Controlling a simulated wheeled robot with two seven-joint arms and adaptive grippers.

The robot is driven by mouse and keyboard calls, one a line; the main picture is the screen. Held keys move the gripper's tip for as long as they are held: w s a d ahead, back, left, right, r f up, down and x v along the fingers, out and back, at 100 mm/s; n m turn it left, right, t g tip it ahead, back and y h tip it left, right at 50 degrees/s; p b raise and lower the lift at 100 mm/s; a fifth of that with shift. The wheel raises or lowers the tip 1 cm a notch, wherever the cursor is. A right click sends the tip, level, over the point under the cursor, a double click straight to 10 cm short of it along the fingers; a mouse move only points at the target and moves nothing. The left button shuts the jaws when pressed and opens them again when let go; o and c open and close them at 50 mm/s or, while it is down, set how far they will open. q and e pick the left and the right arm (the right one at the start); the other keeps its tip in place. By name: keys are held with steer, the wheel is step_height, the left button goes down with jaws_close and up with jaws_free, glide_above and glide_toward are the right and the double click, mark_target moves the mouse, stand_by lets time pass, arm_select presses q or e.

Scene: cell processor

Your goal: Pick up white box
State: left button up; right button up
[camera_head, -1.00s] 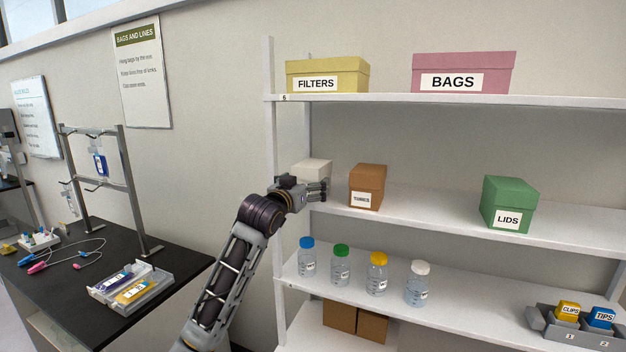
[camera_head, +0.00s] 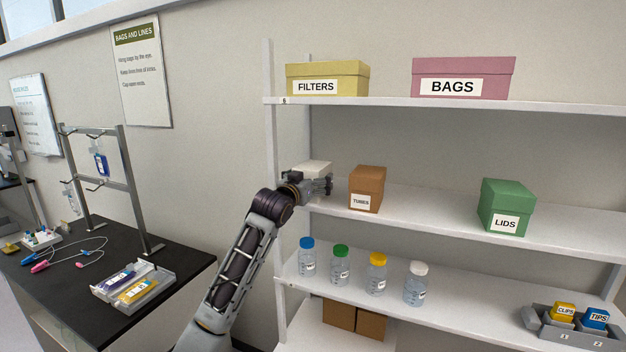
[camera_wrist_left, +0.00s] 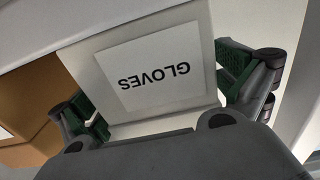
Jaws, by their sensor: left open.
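The white box (camera_head: 316,167) sits on the middle shelf at its left end, partly hidden behind my left gripper in the head view. In the left wrist view the white box (camera_wrist_left: 190,45) fills the middle, with its GLOVES label (camera_wrist_left: 153,72) upside down. My left gripper (camera_head: 325,187) is open in front of the box. In the left wrist view its two fingers (camera_wrist_left: 165,95) stand on either side of the box. I cannot tell whether they touch it. My right gripper is not in view.
The brown TUBES box (camera_head: 367,187) stands close to the right of the gripper. A green LIDS box (camera_head: 508,207) is farther right. The upper shelf (camera_head: 390,101) is overhead, and several capped bottles (camera_head: 341,264) stand below. The white shelf post (camera_head: 271,180) is at left.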

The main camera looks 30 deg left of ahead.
arm_select(q)
steer(key=shift+w, duration=0.15)
steer(key=shift+c, duration=0.4)
steer(key=c, duration=1)
